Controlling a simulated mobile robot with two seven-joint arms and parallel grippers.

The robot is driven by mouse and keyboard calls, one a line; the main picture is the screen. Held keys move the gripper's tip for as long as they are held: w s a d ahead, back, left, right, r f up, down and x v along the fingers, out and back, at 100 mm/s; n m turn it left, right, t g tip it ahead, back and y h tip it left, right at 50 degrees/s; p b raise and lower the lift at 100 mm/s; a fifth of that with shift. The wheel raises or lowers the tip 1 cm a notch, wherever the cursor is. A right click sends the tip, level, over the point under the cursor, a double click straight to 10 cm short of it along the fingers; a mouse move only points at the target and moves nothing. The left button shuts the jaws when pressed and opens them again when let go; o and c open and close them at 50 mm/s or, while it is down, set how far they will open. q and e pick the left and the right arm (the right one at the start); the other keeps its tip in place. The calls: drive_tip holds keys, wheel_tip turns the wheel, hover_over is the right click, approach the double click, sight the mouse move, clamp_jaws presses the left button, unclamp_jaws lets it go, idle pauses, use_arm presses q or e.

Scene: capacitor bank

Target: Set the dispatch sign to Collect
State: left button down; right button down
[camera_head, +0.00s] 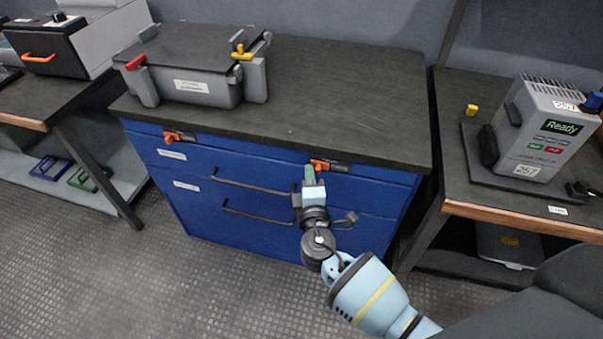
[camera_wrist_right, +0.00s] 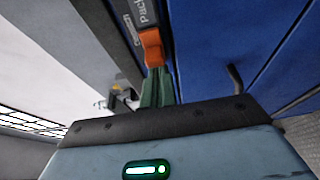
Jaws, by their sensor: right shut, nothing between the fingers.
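A small sign with an orange slider (camera_head: 318,163) and a dark strip sits at the right of the blue cabinet's top front edge. A similar orange slider (camera_head: 172,136) sits further left on the same edge. My left gripper is out of view.
The dark worktop (camera_head: 330,100) above the blue cabinet (camera_head: 200,205) is mostly clear, with a grey case (camera_head: 190,85) at its left. Two black bar handles (camera_head: 265,187) stick out in front. A device reading "Ready" (camera_head: 545,125) stands on the right bench.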

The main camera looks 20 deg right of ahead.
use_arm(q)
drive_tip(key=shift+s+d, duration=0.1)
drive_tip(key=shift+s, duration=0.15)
use_arm(e)
drive_tip(key=shift+d, duration=0.1)
drive_tip(key=s+d, duration=0.1)
drive_tip(key=d, duration=0.1)
drive_tip(key=s+d, duration=0.2)
drive_tip(key=shift+d, duration=0.2)
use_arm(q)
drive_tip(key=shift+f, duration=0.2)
use_arm(e)
drive_tip(key=shift+d, duration=0.1)
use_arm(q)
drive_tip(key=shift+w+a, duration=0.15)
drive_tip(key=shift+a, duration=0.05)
use_arm(e)
drive_tip(key=shift+d, duration=0.1)
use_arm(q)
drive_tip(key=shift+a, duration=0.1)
